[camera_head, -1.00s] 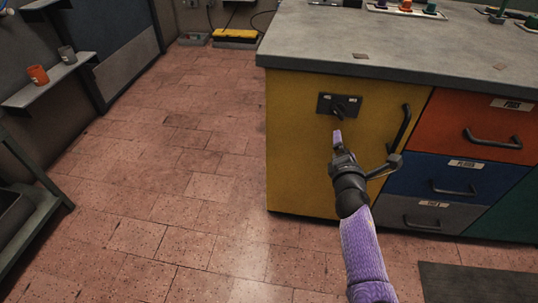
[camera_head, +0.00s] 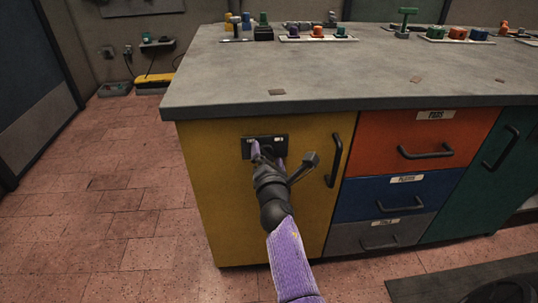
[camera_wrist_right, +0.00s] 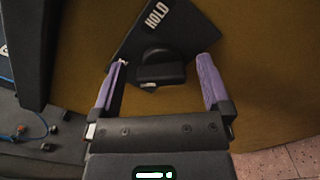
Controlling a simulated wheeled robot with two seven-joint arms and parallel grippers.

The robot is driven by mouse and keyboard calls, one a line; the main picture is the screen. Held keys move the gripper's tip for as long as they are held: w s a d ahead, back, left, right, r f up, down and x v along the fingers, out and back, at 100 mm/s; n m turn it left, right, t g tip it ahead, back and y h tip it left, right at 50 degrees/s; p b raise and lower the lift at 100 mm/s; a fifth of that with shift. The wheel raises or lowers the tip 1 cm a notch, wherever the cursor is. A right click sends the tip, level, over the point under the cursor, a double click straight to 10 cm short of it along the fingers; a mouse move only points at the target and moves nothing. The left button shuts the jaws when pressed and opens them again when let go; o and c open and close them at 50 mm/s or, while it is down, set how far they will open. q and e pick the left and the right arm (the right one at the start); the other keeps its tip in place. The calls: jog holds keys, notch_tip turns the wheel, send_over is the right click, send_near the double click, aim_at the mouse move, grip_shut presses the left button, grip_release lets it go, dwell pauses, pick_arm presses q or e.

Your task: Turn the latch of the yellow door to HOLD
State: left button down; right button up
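The yellow door (camera_head: 217,200) is shut at the left end of the workbench. Its dark latch plate (camera_head: 268,139) sits high on the door, partly behind my right gripper (camera_head: 269,152). In the right wrist view the plate (camera_wrist_right: 190,35) carries a HOLD label (camera_wrist_right: 157,14) and a dark latch knob (camera_wrist_right: 160,69). My right gripper (camera_wrist_right: 162,63) is open, its two purple fingers on either side of the knob with gaps showing on both sides. I cannot tell how deep the fingertips reach along it. My left gripper is not in view.
A black door handle (camera_head: 334,160) stands right of the latch. Orange (camera_head: 465,135), blue (camera_head: 360,208) and grey (camera_head: 350,238) drawers lie further right. The grey worktop (camera_head: 350,75) overhangs above.

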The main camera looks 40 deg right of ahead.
jog(key=c, duration=1.2)
jog(key=shift+o, duration=0.2)
jog(key=shift+m, duration=0.3)
jog(key=shift+f+m+b, duration=0.15)
jog(key=shift+m, duration=2.7)
jog(key=shift+f+m+b, duration=0.15)
jog(key=shift+m, duration=2.75)
jog(key=shift+f+m+b, duration=0.15)
jog(key=shift+m, duration=2.7)
